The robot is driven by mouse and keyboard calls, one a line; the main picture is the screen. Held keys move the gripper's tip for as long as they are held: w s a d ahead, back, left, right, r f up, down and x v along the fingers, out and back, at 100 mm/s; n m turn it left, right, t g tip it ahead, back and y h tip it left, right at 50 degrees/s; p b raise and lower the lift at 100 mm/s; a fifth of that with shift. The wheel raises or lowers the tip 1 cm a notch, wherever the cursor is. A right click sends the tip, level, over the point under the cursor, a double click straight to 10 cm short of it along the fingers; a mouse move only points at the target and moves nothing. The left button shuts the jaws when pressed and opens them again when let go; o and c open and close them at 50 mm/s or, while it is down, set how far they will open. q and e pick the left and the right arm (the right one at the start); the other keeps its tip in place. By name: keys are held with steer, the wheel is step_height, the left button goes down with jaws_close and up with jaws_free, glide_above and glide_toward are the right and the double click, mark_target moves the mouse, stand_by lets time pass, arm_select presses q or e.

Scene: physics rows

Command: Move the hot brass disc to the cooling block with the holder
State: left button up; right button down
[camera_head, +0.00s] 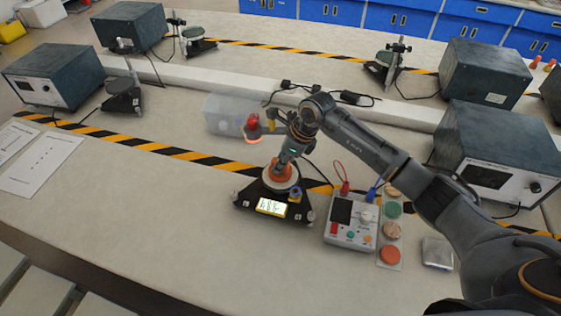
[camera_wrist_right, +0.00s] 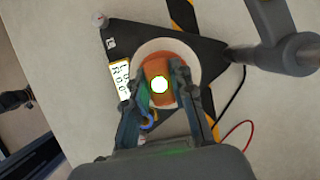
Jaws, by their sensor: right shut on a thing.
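My right gripper (camera_head: 284,160) is shut on an orange-brown piece (camera_head: 281,172) above a white round plate on a black three-cornered stand (camera_head: 246,203). In the right wrist view my fingers (camera_wrist_right: 161,76) straddle this piece (camera_wrist_right: 150,68), which has a bright pale centre. Whether it touches the plate (camera_wrist_right: 191,57) I cannot tell. A glowing orange ring or disc (camera_head: 252,139) lies under a red part (camera_head: 252,123), beside a pale block (camera_head: 222,113); which item is the hot brass disc is unclear. A silvery block (camera_head: 437,253), possibly the cooling block, lies at right. My left gripper is out of view.
A meter (camera_head: 352,220) with red and blue leads stands right of the stand, beside a strip of several coloured discs (camera_head: 391,232). Grey instrument boxes (camera_head: 487,160) stand at the sides and back. The table's left front is clear apart from papers (camera_head: 40,162).

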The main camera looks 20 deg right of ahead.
steer(key=shift+s, duration=0.1)
stand_by(0.6)
steer(key=shift+r, duration=0.55)
steer(key=shift+r, duration=0.1)
steer(key=shift+r+p, duration=0.4)
steer(key=shift+r, duration=0.05)
steer(key=shift+s+d, duration=2)
steer(key=shift+d, duration=0.15)
steer(key=shift+f, duration=0.15)
